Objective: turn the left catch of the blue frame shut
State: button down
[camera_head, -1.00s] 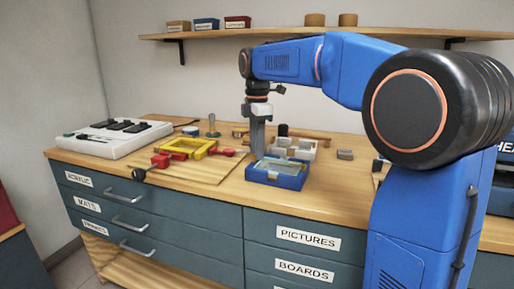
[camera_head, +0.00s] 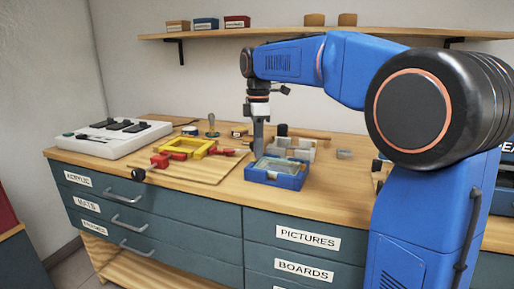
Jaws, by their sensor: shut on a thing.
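The blue frame (camera_head: 273,180) lies on the workbench in front of my arm, with a pale panel (camera_head: 277,166) inside it. My gripper (camera_head: 259,153) points straight down at the frame's back left edge. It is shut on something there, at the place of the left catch. The catch itself is too small and too hidden by the fingers to make out, so I cannot tell how far it is turned.
A yellow frame (camera_head: 188,146) with red clamps (camera_head: 160,160) lies on a wooden board to the left. A white unit with dark pads (camera_head: 115,133) stands farther left. Pale grey blocks (camera_head: 303,148) stand close behind the blue frame. A small grey block (camera_head: 344,154) lies to the right.

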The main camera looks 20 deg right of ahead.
jog(key=m, duration=0.3)
jog(key=s+m, duration=0.1)
jog(key=shift+d+m, duration=0.25)
jog(key=shift+m, duration=0.05)
jog(key=m, duration=0.1)
jog(key=s+m, duration=0.1)
jog(key=m, duration=0.1)
jog(key=shift+m, duration=0.3)
jog(key=m, duration=0.3)
jog(key=shift+s+m, duration=0.3)
jog(key=shift+s, duration=0.1)
jog(key=shift+s+a+m, duration=0.15)
jog(key=shift+s+m, duration=0.05)
jog(key=shift+m, duration=0.75)
jog(key=shift+s+a+m, duration=0.1)
jog(key=shift+s+m, duration=0.05)
jog(key=shift+m, duration=0.8)
jog(key=c, duration=1.8)
grip_release()
jog(key=shift+r, duration=0.1)
